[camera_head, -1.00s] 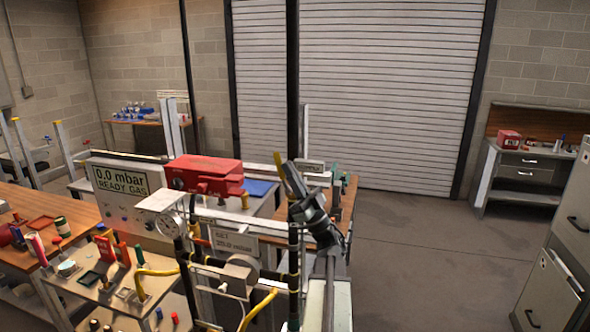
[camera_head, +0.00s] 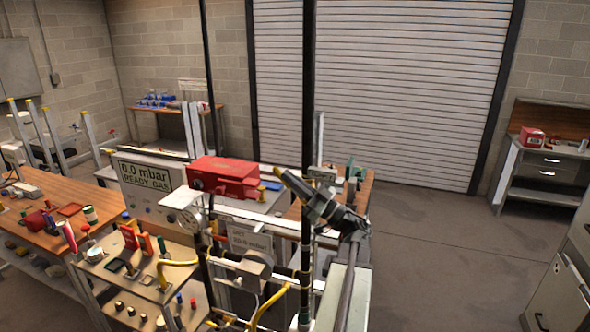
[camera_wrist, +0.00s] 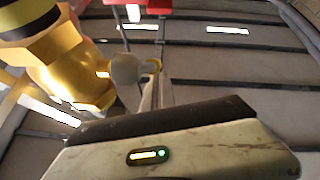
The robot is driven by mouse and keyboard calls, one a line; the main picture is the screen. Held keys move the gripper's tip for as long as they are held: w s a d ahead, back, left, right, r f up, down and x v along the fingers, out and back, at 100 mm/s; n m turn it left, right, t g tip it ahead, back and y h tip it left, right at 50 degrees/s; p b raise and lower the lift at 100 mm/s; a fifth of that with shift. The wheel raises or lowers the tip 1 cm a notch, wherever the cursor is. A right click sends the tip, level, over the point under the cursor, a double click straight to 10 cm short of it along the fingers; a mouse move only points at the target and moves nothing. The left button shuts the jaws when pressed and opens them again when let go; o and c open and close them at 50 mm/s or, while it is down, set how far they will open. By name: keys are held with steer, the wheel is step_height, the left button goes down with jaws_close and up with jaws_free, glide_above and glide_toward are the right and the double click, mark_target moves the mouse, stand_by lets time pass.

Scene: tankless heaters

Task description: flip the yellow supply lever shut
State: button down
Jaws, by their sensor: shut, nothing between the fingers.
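My gripper (camera_head: 284,176) is at the end of the dark arm at the centre right of the head view. It is shut and empty, and its yellow tip points up and left toward the red box's right end. A small yellow part (camera_head: 263,189) shows beside that end; I cannot tell whether it is the supply lever. In the wrist view a large yellow-gold fitting (camera_wrist: 75,65) fills the upper left, with a rounded grey part (camera_wrist: 127,69) beside it. I cannot make out contact with the lever.
A round gauge (camera_head: 188,218), pipes and yellow hoses (camera_head: 268,307) crowd the rig below. A dark upright post (camera_head: 308,110) stands close to my arm. The floor at right (camera_head: 440,240) is clear.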

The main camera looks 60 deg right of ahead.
mark_target(283, 182)
steer(key=shift+w+r+g+p, duration=0.2)
steer(key=shift+r+g+p, duration=0.3)
steer(key=shift+p, duration=0.25)
steer(key=shift+w+f+g+p, duration=0.15)
steer(key=shift+f+g+p, duration=0.15)
steer(key=shift+g+p, duration=0.1)
steer(key=shift+w+f+b, duration=0.2)
steer(key=shift+f+b, duration=0.1)
steer(key=shift+f, duration=0.25)
steer(key=shift+w, duration=0.2)
steer(key=shift+w+a+g+h+p, duration=0.1)
steer(key=shift+w+g+h+p, duration=0.2)
steer(key=shift+g+p, duration=0.75)
steer(key=shift+w+a+f+g+p, duration=0.1)
steer(key=shift+w+f+g+p, duration=0.2)
steer(key=shift+p, duration=0.35)
steer(key=shift+w+f+g+p, duration=0.15)
steer(key=shift+f+p, duration=0.25)
steer(key=shift+p, duration=0.25)
steer(key=shift+s, duration=0.1)
